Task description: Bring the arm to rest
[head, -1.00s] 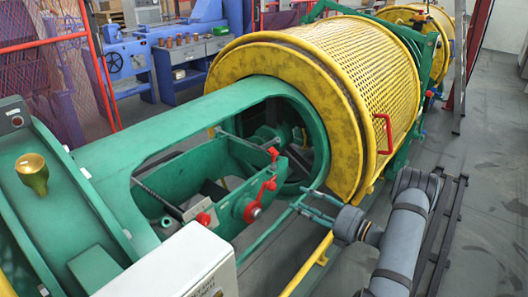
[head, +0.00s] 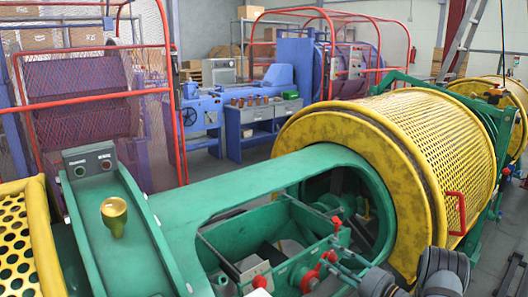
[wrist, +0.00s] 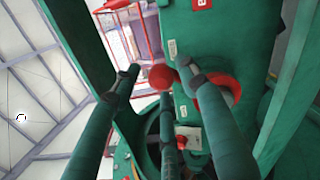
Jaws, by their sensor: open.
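My gripper (head: 340,264) is at the lower right of the head view, beside the red handles (head: 329,258) on the strander's green frame. The grey end of my arm runs out of the bottom edge. A red ball knob (wrist: 162,78) shows between the fingertips, and a red rounded part (wrist: 221,90) is partly behind the right finger. I cannot tell whether either finger touches them.
The green strander frame (head: 215,205) and yellow perforated drum guard (head: 420,130) stand close to my arm. A red grab handle (head: 456,213) sticks out from the guard. Grey floor (head: 484,255) shows at the right. Blue benches and red mesh fencing (head: 100,90) stand behind.

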